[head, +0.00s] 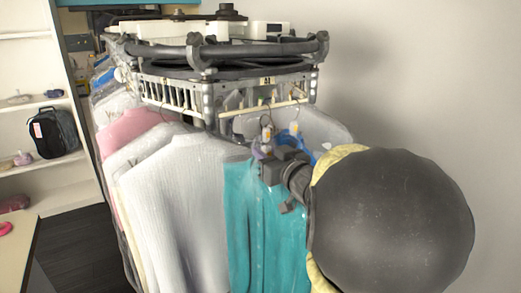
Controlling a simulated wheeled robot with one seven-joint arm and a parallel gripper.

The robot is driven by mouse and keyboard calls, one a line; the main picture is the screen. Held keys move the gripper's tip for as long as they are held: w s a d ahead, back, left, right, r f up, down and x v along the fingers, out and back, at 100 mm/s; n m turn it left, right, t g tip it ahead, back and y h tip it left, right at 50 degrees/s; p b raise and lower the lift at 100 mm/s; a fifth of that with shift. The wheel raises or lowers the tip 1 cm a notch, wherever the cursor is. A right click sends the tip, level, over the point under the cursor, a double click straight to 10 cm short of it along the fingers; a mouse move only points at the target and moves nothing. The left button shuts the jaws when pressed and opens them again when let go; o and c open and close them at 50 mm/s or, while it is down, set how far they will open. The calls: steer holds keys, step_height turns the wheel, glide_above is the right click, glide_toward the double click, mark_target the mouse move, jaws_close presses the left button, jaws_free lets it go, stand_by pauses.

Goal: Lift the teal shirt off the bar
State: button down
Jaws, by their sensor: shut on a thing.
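The teal shirt (264,225) hangs at the right front of the garment rail (215,85), beside a white knitted top. My gripper (268,150) is at the top of the teal shirt, near its collar and hanger, and is shut. My dark arm covers the shirt's right side. The jaws are small in the picture and the exact spot of their hold is hard to see. Thin hanger hooks show above the shirt at the bar (265,108); whether the shirt's own hook rests on the bar is unclear.
A white knitted top (180,215) hangs close on the left, with a pink garment (138,125) and several others behind it. White shelves with a black bag (55,132) stand at far left. A table edge (20,245) is at lower left. A plain wall is on the right.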

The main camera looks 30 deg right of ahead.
steer(key=s, duration=3.1)
steer(key=shift+s+d+p, duration=0.3)
steer(key=shift+d+p, duration=0.1)
steer(key=shift+p, duration=0.05)
stand_by(0.7)
stand_by(0.3)
